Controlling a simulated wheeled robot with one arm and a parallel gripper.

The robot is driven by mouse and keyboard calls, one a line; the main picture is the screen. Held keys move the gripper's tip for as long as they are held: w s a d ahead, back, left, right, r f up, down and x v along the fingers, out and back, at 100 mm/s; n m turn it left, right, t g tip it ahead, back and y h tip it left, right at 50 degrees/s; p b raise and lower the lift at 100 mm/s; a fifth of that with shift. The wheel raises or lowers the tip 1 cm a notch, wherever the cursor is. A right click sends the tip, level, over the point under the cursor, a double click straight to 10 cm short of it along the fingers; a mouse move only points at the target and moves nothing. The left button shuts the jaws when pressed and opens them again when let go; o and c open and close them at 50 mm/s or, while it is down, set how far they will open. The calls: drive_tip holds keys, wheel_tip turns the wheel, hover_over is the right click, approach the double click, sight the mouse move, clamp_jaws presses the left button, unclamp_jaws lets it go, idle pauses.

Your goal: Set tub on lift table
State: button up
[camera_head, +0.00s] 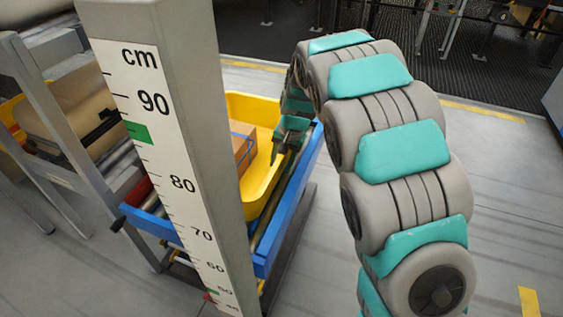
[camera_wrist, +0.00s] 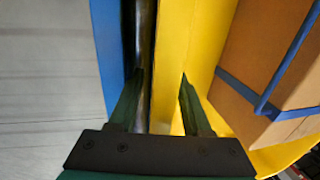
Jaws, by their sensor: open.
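The yellow tub (camera_head: 264,183) sits on a blue-sided roller table (camera_head: 298,205), which looks like the lift table. A strapped cardboard box (camera_head: 242,148) is inside the tub. My gripper (camera_head: 286,142) is at the tub's right side, with its fingers pointing down. In the wrist view, my gripper (camera_wrist: 158,88) is open. The tub's yellow wall (camera_wrist: 175,75) lies between the fingers. The right finger is on the box side, and the left finger is over the gap by the blue rail (camera_wrist: 108,50). Contact with the wall cannot be told. The tub's left part is hidden.
A grey post with a cm scale (camera_head: 165,130) stands in front of the tub and hides part of it. A grey-framed conveyor (camera_head: 45,110) with a tan case (camera_head: 75,118) is at the left. Open floor (camera_head: 500,200) lies to the right.

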drive_tip(key=shift+r, duration=0.1)
drive_tip(key=w+v, duration=0.1)
drive_tip(key=v, duration=1.1)
drive_tip(key=s+d+n+g, duration=0.1)
drive_tip(key=s+d, duration=0.3)
drive_tip(key=s, duration=0.9)
drive_tip(key=s+d+f+n+h, duration=0.1)
drive_tip(key=s+d, duration=0.4)
drive_tip(key=s, duration=0.9)
drive_tip(key=s+d+n+g+h, duration=0.1)
drive_tip(key=s+d, duration=0.3)
drive_tip(key=s, duration=1)
drive_tip(key=shift+d+f+n+g, duration=0.3)
drive_tip(key=shift+d+f+n, duration=0.05)
drive_tip(key=shift+n, duration=0.15)
drive_tip(key=shift+w, duration=0.1)
